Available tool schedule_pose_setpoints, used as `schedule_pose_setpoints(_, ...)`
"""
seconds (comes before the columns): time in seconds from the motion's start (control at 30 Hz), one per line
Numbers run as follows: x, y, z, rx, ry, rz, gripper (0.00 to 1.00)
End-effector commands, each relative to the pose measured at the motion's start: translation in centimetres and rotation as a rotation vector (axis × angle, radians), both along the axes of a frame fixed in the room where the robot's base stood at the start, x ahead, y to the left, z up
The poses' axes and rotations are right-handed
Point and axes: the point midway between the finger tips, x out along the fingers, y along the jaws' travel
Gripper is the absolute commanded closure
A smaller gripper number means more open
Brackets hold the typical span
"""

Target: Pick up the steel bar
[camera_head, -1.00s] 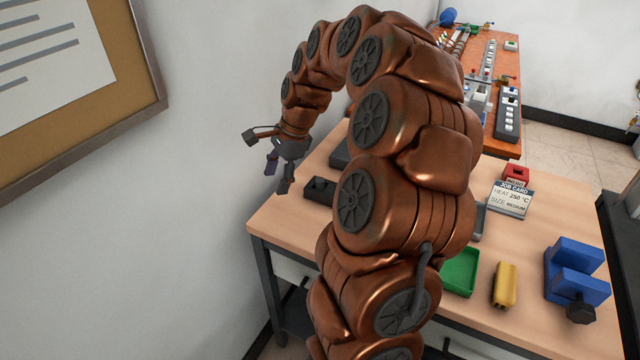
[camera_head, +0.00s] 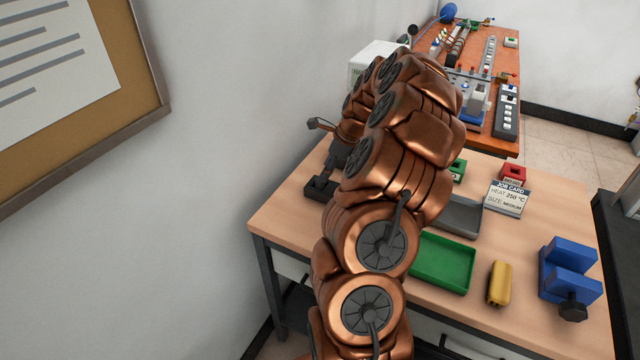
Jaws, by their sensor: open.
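I cannot make out the steel bar; my own arm hides part of the table. My gripper (camera_head: 328,172) is at the far left of the wooden table (camera_head: 285,232), pointing down, small and partly behind my arm. It is open, with its fingers just over or beside a small black block (camera_head: 319,190). I cannot tell whether the fingers touch the block, or whether anything lies between them.
A green tray (camera_head: 443,262), a grey tray (camera_head: 462,216), a yellow piece (camera_head: 500,283) and a blue vise-like fixture (camera_head: 569,270) stand right of my arm. Behind them are a job card (camera_head: 507,198) and a red block (camera_head: 513,173). A white box (camera_head: 375,60) stands farther back.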

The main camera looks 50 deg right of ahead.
Motion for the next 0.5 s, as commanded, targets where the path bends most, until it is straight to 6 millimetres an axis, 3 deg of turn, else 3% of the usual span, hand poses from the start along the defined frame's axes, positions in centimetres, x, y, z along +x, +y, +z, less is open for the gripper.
schedule_pose_setpoints(0.3, 1.6, 0.8, -3.2, 0.001, 0.002, 0.002, 0.43)
schedule_pose_setpoints(0.5, 1.8, 0.8, -3.9, -0.002, -0.001, 0.001, 0.43)
